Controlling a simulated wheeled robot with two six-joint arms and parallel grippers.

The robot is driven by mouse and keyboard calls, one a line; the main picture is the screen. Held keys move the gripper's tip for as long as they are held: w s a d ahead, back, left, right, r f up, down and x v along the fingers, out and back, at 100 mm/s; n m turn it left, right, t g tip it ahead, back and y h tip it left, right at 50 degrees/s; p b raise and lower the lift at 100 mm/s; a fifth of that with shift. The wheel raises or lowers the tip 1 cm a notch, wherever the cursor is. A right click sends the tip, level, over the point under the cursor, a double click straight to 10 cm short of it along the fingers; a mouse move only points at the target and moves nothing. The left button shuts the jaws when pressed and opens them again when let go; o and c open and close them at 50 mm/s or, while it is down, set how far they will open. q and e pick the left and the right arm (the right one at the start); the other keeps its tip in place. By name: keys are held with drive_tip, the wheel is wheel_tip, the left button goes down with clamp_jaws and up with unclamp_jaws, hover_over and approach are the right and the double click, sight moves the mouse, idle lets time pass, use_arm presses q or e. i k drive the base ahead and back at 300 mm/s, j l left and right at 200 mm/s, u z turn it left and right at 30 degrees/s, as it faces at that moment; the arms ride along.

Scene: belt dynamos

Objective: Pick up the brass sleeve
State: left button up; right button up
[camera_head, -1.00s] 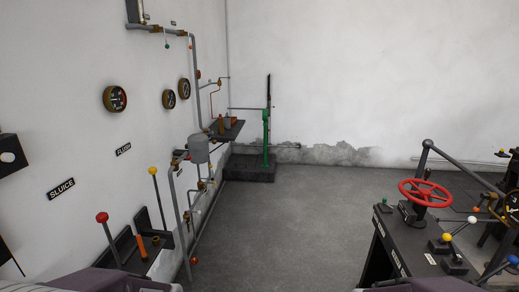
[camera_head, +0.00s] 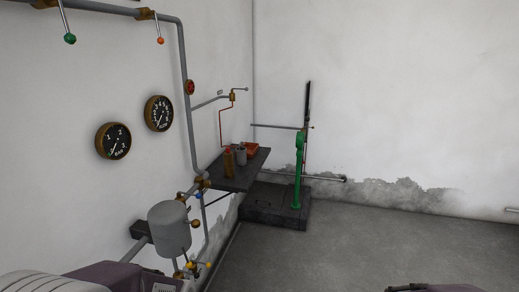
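A small dark shelf (camera_head: 228,180) juts from the left wall. On it stands an upright brass-coloured cylinder (camera_head: 228,163), with a grey cylinder (camera_head: 241,155) close to its right. The brass-coloured one may be the brass sleeve; it is too small to be sure. Parts of my own arms show at the bottom left and bottom right edges. Neither of my grippers is in view.
A green stand (camera_head: 298,172) rises from a dark plinth (camera_head: 272,203) to the right. Grey pipes and a grey tank (camera_head: 169,229) line the left wall. The floor (camera_head: 340,250) to the right is clear.

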sight(229, 164)
drive_tip(key=i+l+u, duration=0.15)
drive_tip(key=i+u, duration=0.2)
drive_tip(key=i, duration=0.15)
drive_tip(key=i+l+u, duration=0.3)
drive_tip(key=i, duration=0.15)
drive_tip(key=i+l+u, duration=0.1)
drive_tip(key=i+l, duration=0.2)
drive_tip(key=i+l+u, duration=0.1)
drive_tip(key=i+l, duration=0.15)
drive_tip(key=l, duration=0.3)
